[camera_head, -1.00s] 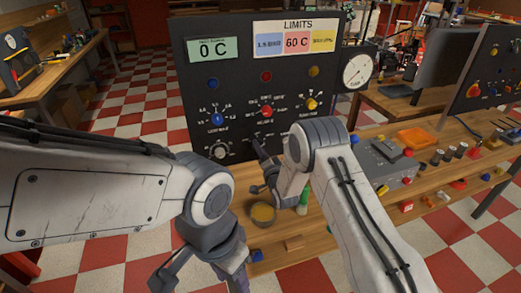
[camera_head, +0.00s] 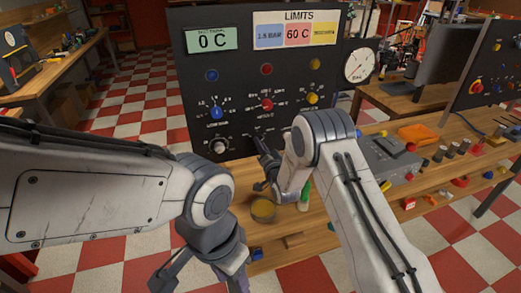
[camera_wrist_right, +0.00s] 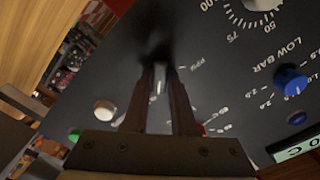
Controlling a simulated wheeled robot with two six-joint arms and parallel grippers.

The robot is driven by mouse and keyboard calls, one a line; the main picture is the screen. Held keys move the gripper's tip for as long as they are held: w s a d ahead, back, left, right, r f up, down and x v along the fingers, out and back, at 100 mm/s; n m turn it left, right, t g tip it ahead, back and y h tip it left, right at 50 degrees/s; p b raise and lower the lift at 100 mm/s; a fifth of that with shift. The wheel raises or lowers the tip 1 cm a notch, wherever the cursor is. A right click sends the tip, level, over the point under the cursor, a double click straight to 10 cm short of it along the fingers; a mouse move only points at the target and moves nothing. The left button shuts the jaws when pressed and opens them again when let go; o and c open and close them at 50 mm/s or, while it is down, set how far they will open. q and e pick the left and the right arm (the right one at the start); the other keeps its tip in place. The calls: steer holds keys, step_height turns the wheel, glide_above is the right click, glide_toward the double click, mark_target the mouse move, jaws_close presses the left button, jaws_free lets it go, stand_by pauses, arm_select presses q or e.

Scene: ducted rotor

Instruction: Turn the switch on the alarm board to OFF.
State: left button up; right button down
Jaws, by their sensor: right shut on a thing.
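The black alarm board (camera_head: 237,72) stands upright at the back of the bench, with a green "0 C" display, a LIMITS panel and several knobs. My right gripper (camera_head: 260,142) reaches its lower middle, and its jaws hide the switch there. In the right wrist view my right gripper (camera_wrist_right: 160,72) is shut on a dark, blurred switch (camera_wrist_right: 158,42) at the board face. The switch's pointing direction cannot be read. My left gripper (camera_head: 203,282) is in front of the bench, low in the picture, with fingers apart and empty.
A grey box (camera_head: 388,158) is to the right.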

steer(key=shift+n+b, duration=4.5)
steer(key=shift+n, duration=0.1)
steer(key=c, duration=0.7)
jaws_free()
steer(key=shift+d, duration=0.1)
steer(key=b+v, duration=0.2)
steer(key=v, duration=0.8)
steer(key=shift+s, duration=0.25)
